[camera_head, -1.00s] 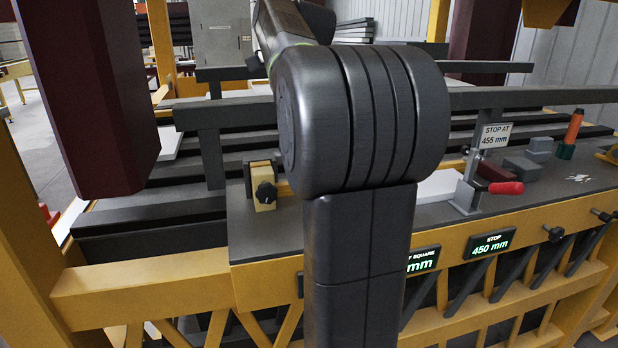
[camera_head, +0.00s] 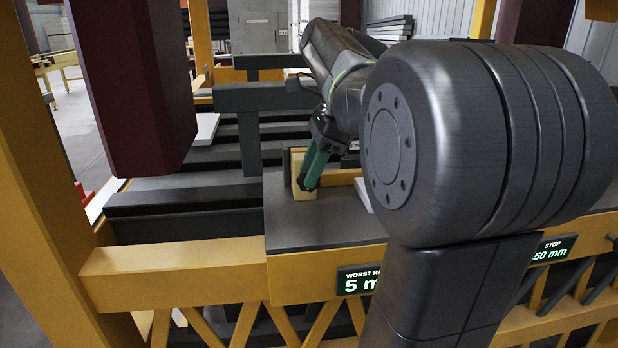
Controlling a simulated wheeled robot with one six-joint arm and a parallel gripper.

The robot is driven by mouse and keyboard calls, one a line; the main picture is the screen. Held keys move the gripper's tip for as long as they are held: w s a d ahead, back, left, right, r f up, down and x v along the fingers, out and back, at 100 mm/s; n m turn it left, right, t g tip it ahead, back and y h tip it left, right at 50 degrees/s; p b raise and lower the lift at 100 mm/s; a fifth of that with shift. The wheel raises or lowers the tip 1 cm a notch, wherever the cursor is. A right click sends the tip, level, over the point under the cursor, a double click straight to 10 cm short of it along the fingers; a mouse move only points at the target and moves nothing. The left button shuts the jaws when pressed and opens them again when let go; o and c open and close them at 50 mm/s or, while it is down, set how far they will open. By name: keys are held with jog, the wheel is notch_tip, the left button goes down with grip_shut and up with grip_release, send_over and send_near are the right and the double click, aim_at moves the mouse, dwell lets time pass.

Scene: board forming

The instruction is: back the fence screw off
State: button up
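My gripper (camera_head: 313,166) shows green fingers pointing down and left, at the front of a small yellow block (camera_head: 300,188) on the dark table. The fingers overlap the block's face in the picture. The black knob of the fence screw, seen on this block earlier, is hidden behind the fingers. I cannot tell whether the fingers touch or grip it, or how far apart they are. A yellow strip (camera_head: 341,177) runs right from near the block.
My own arm's large dark joint covers the right side. A lit sign (camera_head: 358,280) reads "5 mm" and a stop display (camera_head: 553,248) is partly hidden. A dark red post (camera_head: 130,90) hangs at the left. The front-left of the table (camera_head: 300,225) is clear.

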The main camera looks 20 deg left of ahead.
jog(key=shift+x, duration=0.75)
grip_shut()
